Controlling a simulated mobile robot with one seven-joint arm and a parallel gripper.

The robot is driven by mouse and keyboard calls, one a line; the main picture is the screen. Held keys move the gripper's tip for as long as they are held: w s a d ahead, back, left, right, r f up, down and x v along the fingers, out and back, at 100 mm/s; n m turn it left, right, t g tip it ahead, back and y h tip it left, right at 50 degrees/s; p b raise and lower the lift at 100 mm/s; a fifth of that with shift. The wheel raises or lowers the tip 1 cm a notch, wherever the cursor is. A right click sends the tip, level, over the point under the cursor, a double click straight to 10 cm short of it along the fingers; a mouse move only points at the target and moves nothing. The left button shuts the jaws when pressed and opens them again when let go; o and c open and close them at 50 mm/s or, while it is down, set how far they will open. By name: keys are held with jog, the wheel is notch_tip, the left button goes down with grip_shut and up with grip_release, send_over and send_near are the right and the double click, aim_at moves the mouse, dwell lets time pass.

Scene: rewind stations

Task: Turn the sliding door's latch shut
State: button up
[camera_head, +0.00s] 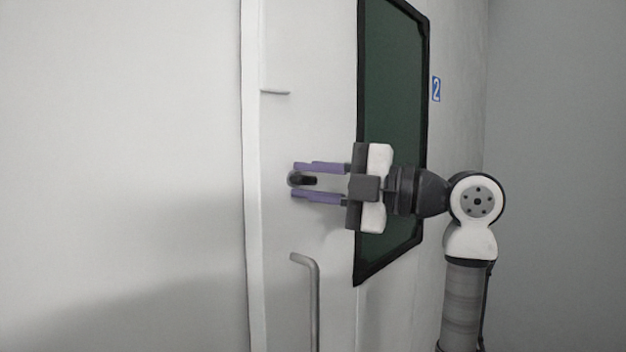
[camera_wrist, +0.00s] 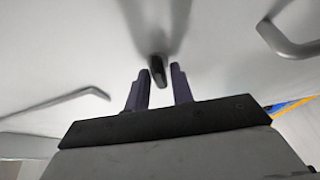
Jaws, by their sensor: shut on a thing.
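The sliding door (camera_head: 283,235) is a pale panel with a dark green window (camera_head: 392,100) in a black frame. Its latch (camera_head: 303,180) is a small dark knob on a round base, left of the window. It also shows in the wrist view (camera_wrist: 158,70). My gripper (camera_head: 294,181) reaches in from the right, with one purple finger above the latch and one below it. The fingers are shut on the latch, though the head view leaves the exact contact hard to see. In the wrist view the latch stands between the fingertips (camera_wrist: 160,72).
A grey bar handle (camera_head: 314,300) is on the door below the latch, and it shows at the upper right of the wrist view (camera_wrist: 285,42). A thin ledge-like piece (camera_head: 275,92) sits above the latch. A blue sign with a 2 (camera_head: 436,89) is right of the window.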

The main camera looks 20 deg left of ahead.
jog(key=shift+n, duration=0.6)
jog(key=shift+h, duration=0.3)
jog(key=o, duration=0.7)
jog(key=shift+o, duration=0.2)
jog(key=d+b, duration=0.1)
jog(key=d, duration=1.3)
jog(key=shift+w+b, duration=0.3)
